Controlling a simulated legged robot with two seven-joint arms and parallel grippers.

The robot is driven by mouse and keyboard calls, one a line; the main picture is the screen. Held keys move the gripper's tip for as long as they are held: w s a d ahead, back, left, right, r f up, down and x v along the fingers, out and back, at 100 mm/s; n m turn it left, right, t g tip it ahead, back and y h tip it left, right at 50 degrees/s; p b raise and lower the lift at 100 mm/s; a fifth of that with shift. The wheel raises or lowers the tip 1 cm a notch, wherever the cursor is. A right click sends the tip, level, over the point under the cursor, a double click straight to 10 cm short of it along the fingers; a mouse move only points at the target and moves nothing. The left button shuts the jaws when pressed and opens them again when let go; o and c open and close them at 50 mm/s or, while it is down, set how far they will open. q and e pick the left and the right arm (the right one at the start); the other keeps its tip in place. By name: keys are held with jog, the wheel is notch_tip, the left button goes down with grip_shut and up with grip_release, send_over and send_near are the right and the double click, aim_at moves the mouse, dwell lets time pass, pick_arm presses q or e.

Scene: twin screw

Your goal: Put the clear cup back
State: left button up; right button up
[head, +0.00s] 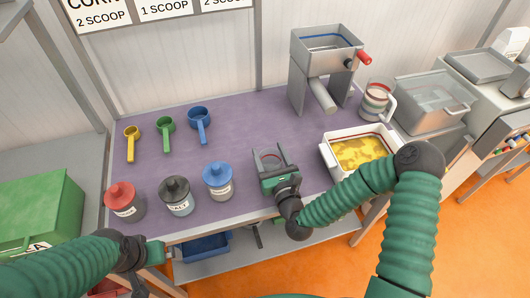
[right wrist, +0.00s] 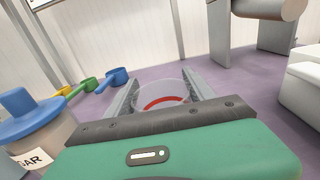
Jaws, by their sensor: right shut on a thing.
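The clear cup (head: 268,158) with a red band is between the fingers of my right gripper (head: 270,163), near the front middle of the purple table top. My right gripper is shut on it. In the right wrist view the clear cup (right wrist: 162,94) sits upright between the two grey fingers (right wrist: 155,98), its lower part hidden by the gripper body. I cannot tell whether its base touches the table. My left gripper (head: 170,253) is low at the table's front left edge, partly hidden by its own arm; its fingers are too small to read.
Red, black and blue-lidded jars (head: 218,182) stand left of the cup. Yellow, green and blue scoops (head: 199,118) lie behind them. A metal machine (head: 325,60), a handled jug (head: 376,100) and a white tray of yellow pieces (head: 328,150) are to the right.

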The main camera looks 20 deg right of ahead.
jog(key=o, duration=1.2)
jog(key=shift+s+a, duration=0.1)
jog(key=shift+o, duration=1.3)
jog(key=shift+s+r, duration=0.1)
jog(key=shift+o, duration=0.4)
jog(key=shift+s, duration=0.1)
jog(key=shift+d, duration=0.45)
jog(key=s, duration=0.6)
jog(key=shift+s+a, duration=0.2)
jog(key=s+r+p, duration=0.1)
jog(key=p, duration=0.2)
jog(key=shift+s, duration=0.3)
jog(key=s, duration=0.1)
jog(key=s+p, duration=0.1)
jog(key=p, duration=0.1)
jog(key=shift+s+d+f, duration=0.25)
jog(key=shift+s, duration=0.15)
jog(key=shift+s+d+f+p, duration=0.1)
jog(key=shift+s+f+p, duration=0.15)
jog(key=shift+s+p, duration=0.25)
pick_arm(q)
jog(key=w+v, duration=0.1)
jog(key=v, duration=0.4)
jog(key=shift+d+r, duration=0.15)
jog(key=shift+r, duration=0.4)
pick_arm(e)
jog(key=shift+f, duration=0.1)
